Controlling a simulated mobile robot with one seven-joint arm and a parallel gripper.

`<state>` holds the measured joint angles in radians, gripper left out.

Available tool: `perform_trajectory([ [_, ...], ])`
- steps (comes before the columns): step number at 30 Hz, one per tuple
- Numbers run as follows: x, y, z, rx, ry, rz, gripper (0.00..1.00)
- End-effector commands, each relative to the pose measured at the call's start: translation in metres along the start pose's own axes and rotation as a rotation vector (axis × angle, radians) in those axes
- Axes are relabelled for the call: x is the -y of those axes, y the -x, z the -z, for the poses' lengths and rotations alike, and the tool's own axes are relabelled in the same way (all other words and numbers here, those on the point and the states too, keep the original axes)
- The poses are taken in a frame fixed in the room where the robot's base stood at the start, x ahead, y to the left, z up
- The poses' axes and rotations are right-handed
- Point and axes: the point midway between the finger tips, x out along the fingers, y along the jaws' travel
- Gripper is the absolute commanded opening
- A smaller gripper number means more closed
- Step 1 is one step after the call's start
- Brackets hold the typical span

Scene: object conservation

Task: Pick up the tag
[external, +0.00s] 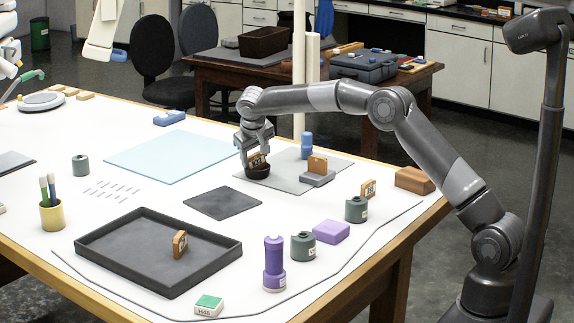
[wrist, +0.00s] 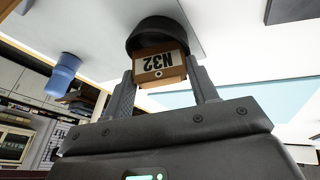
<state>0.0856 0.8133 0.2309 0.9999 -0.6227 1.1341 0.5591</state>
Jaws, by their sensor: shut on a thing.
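A brown wooden tag (external: 257,158) marked N32 stands at a small dark round cup (external: 257,172) on a grey mat. In the wrist view the tag (wrist: 160,66) sits between the fingers of my gripper (wrist: 163,82), its label upside down, against the dark cup (wrist: 155,32). My gripper (external: 257,154) points down and is shut on the tag. The tag's lower end is hidden by the cup's rim; I cannot tell whether it touches the cup's floor.
A large black tray (external: 108,264), purple bottle (external: 274,266), dark jars (external: 303,246) and purple block (external: 331,231) are toward the front. The light blue mat (external: 165,156) is bare.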

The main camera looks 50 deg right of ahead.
Motion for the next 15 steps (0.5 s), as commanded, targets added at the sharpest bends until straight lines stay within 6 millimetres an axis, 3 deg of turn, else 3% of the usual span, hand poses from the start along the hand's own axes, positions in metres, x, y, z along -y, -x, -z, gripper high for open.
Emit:
perform_trajectory([
  [5, -0.003, 0.011, 0.005, -0.003, -0.002, 0.001, 0.29],
  [10, -0.011, 0.036, 0.015, -0.005, -0.003, 0.001, 0.29],
  [15, -0.049, 0.05, 0.012, -0.002, -0.005, -0.001, 0.29],
])
